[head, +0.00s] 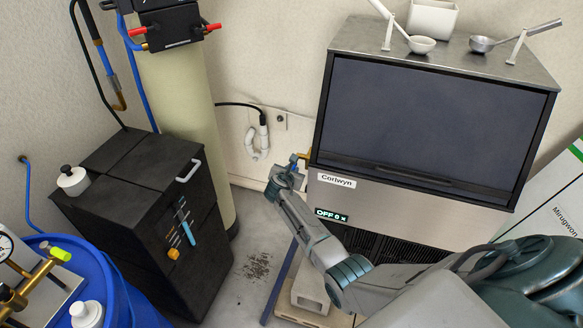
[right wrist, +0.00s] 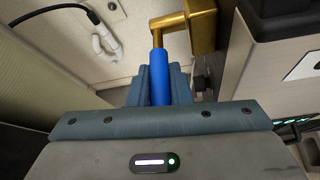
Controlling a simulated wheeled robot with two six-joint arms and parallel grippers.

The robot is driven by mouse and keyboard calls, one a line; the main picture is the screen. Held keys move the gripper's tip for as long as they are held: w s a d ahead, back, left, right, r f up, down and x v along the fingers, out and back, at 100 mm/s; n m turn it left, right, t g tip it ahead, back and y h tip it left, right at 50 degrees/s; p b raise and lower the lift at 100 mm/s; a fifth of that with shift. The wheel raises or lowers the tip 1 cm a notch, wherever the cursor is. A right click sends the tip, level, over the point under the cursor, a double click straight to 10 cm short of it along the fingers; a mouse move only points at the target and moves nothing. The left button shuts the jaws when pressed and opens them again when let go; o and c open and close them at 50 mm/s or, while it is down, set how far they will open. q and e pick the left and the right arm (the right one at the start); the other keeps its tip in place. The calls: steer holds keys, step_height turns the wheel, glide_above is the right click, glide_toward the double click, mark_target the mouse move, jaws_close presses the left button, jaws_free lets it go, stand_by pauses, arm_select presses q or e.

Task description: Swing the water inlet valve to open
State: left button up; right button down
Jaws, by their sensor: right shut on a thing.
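The water inlet valve is a brass fitting (right wrist: 200,22) with a blue lever handle (right wrist: 158,75), seen in the right wrist view. The handle points from the brass stem toward my gripper. In the head view my right gripper (head: 287,176) partly hides the valve. My left gripper is not in view.
The ice maker's display reads OFF. A black cabinet (head: 130,170) and a tall cream tank (head: 185,90) stand to the left, with a blue barrel (head: 110,295) at the lower left. Some floor (head: 250,225) is free between cabinet and ice maker.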

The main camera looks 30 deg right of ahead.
steer(key=shift+r, duration=0.1)
steer(key=c, duration=1.3)
jaws_free()
steer(key=shift+s+a, duration=0.25)
steer(key=shift+a, duration=0.05)
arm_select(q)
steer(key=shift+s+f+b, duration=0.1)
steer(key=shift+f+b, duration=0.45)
arm_select(e)
steer(key=v, duration=1)
steer(key=shift+r, duration=0.1)
